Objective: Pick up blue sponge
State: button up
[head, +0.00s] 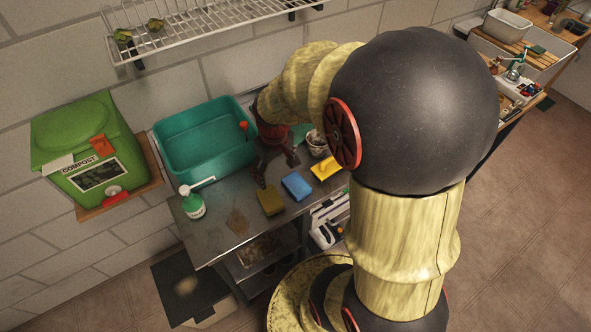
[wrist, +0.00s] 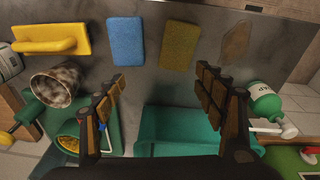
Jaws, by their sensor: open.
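The blue sponge (head: 296,186) lies flat on the metal bench, between a yellow sponge (head: 271,201) and a yellow-handled tool (head: 326,167). In the wrist view the blue sponge (wrist: 126,41) is at the upper middle, fully visible, just beyond the tip of the left finger. My gripper (head: 277,172) is open and empty, pointing down over the bench behind the sponges. In the wrist view the open fingers of my gripper (wrist: 161,80) have bare bench between them, and the yellow sponge (wrist: 180,45) lies beyond them. Nothing is held.
A teal tub (head: 205,140) stands behind and left of my gripper. A mottled pot (head: 317,144) stands close on its right. A green-and-white bottle (head: 192,203) stands at the bench's left edge, near the green compost bin (head: 85,155). The bench front has bare room.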

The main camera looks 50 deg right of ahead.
jog(key=g+p, duration=0.1)
jog(key=p, duration=0.4)
send_over(296, 184)
jog(key=a, duration=0.1)
notch_tip(296, 184, down, 3)
jog(key=shift+f+y, duration=0.2)
jog(key=shift+y, duration=0.1)
jog(key=shift+s+d+f+m, duration=0.15)
jog(key=shift+f+m, duration=0.15)
notch_tip(296, 184, down, 2)
jog(key=shift+w+d+f+b, duration=0.15)
jog(key=shift+f+b, duration=0.15)
jog(key=shift+f, duration=0.7)
jog(key=shift+d+f+b, duration=0.15)
jog(key=shift+f+b, duration=0.1)
jog(key=shift+f, duration=0.7)
jog(key=shift+w+d+f+b, duration=0.15)
jog(key=shift+f+b, duration=0.15)
jog(key=shift+f, duration=0.7)
jog(key=shift+s, duration=0.15)
jog(key=shift+c, duration=0.2)
jog(key=c, duration=0.7)
jog(key=shift+c, duration=0.5)
